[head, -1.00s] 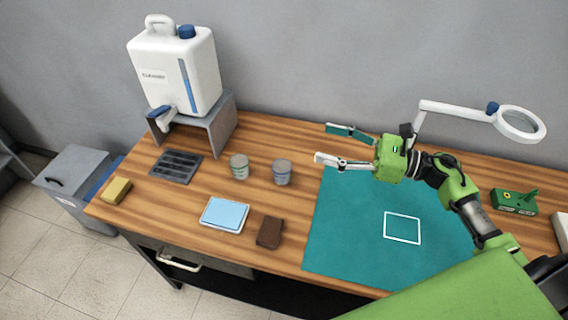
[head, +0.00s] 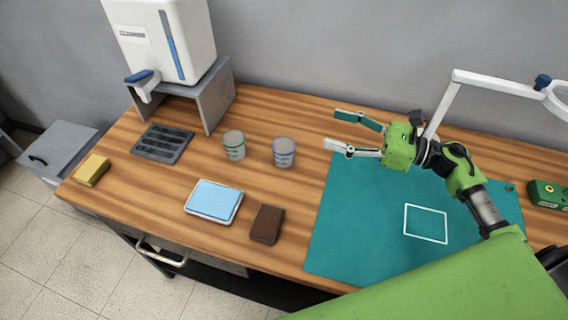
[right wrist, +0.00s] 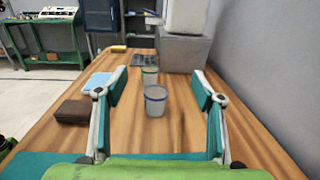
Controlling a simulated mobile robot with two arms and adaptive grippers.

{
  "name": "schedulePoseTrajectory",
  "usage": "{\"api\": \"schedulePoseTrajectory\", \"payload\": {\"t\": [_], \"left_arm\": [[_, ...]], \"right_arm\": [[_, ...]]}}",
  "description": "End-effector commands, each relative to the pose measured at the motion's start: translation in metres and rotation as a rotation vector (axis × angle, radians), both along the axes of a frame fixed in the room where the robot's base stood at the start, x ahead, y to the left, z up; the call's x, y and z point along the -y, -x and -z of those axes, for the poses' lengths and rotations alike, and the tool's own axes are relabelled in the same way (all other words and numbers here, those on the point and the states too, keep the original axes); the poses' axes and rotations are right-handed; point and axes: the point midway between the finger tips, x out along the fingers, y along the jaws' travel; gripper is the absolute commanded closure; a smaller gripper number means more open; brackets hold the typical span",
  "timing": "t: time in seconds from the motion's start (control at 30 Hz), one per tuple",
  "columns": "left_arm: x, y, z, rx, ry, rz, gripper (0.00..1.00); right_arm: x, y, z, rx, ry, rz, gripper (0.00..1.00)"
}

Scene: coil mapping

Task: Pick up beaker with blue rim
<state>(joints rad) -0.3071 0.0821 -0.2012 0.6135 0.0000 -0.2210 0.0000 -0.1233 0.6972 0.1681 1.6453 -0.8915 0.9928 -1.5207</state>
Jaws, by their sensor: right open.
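The beaker with the blue rim (head: 284,153) stands upright on the wooden table, just left of the teal mat. It also shows in the right wrist view (right wrist: 155,101), centred between my open fingers but farther out. A similar beaker with a green rim (head: 233,145) stands to its left, and in the right wrist view it is right behind (right wrist: 149,76). My right gripper (head: 340,131) is open and empty, to the right of the blue-rimmed beaker, with its fingers pointing left toward it. My left gripper is not in view.
A dark slotted tray (head: 163,144), yellow sponge (head: 92,170), blue-topped pad (head: 213,201) and brown block (head: 267,224) lie around the beakers.

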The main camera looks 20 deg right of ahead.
Motion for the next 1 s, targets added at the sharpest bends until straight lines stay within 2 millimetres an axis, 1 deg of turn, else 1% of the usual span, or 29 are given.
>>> {"api": "schedulePoseTrajectory", "payload": {"t": [0.03,0.1,0.2,0.33,0.43,0.57,0.7,0.8,0.9,1.0], "left_arm": [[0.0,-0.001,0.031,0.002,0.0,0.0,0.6],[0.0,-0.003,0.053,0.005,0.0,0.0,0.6],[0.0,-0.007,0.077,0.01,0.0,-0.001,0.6],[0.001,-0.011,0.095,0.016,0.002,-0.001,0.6],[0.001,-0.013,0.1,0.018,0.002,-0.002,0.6],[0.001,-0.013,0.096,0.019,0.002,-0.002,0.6],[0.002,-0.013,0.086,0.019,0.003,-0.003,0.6],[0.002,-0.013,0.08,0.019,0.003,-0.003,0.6],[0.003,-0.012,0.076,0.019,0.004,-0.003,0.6],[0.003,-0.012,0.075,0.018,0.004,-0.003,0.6]], "right_arm": [[0.0,0.0,0.031,-0.001,-0.001,0.0,0.38],[0.0,0.0,0.053,-0.001,-0.001,0.0,0.38],[0.0,0.0,0.077,0.0,0.0,0.0,0.38],[0.0,0.0,0.096,0.0,0.0,0.0,0.38],[0.0,0.0,0.101,0.0,0.0,0.0,0.38],[-0.008,-0.006,0.1,0.001,-0.002,0.0,0.38],[-0.029,-0.023,0.096,0.003,-0.003,-0.001,0.38],[-0.045,-0.035,0.097,0.002,-0.002,-0.001,0.38],[-0.058,-0.045,0.098,0.001,-0.003,0.001,0.38],[-0.066,-0.05,0.1,0.0,-0.002,0.0,0.38]]}}
